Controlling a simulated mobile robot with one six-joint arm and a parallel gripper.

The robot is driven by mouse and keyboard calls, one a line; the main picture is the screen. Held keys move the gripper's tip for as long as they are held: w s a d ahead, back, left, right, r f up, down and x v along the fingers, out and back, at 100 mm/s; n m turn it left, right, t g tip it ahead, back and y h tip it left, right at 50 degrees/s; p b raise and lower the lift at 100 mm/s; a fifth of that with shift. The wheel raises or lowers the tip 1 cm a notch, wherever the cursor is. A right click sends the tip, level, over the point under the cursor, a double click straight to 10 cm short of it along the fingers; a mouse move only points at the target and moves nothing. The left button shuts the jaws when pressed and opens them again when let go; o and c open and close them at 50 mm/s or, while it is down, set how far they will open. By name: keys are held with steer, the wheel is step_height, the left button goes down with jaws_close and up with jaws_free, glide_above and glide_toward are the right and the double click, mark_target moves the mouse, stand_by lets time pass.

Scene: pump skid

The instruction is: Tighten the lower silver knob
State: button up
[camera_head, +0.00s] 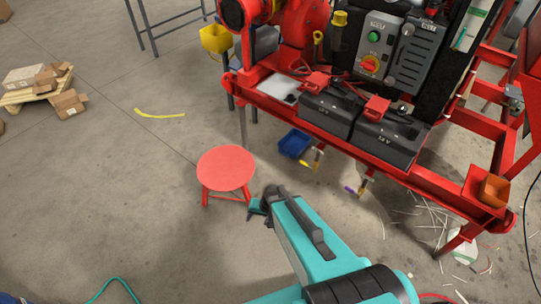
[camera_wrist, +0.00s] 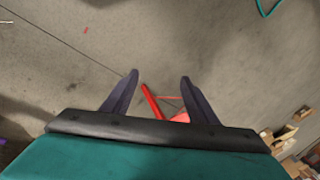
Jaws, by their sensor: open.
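A grey vented cover (camera_head: 412,60) sits on the red pump skid, right of a control panel (camera_head: 376,42) with a green button and a red-and-yellow switch. Two small silver knobs appear on this cover, an upper one (camera_head: 408,30) and a lower one (camera_head: 391,63); they are tiny and their tightness cannot be told. My gripper (camera_head: 256,207) is far from them, low in front of the skid beside the red stool. In the wrist view my gripper (camera_wrist: 158,82) has its two dark fingers spread apart with nothing held. The knobs are not in the wrist view.
The red stool (camera_head: 226,166) stands close to my gripper. Two black batteries (camera_head: 355,125) lie on the skid's front, below the cover. The red frame rail (camera_head: 330,152) crosses in front. A blue bin (camera_head: 294,143) and hanging valves are below it. Open floor lies left.

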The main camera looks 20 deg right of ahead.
steer(key=s+d+f+n+g+h, duration=0.1)
steer(key=s+n+g, duration=0.4)
steer(key=s, duration=1.9)
steer(key=g+h, duration=0.1)
steer(key=g, duration=0.2)
steer(key=shift+s+d+h, duration=0.15)
steer(key=shift+d+h, duration=0.1)
steer(key=shift+h, duration=0.05)
steer(key=c, duration=0.6)
steer(key=shift+o, duration=0.2)
steer(key=shift+a, duration=0.15)
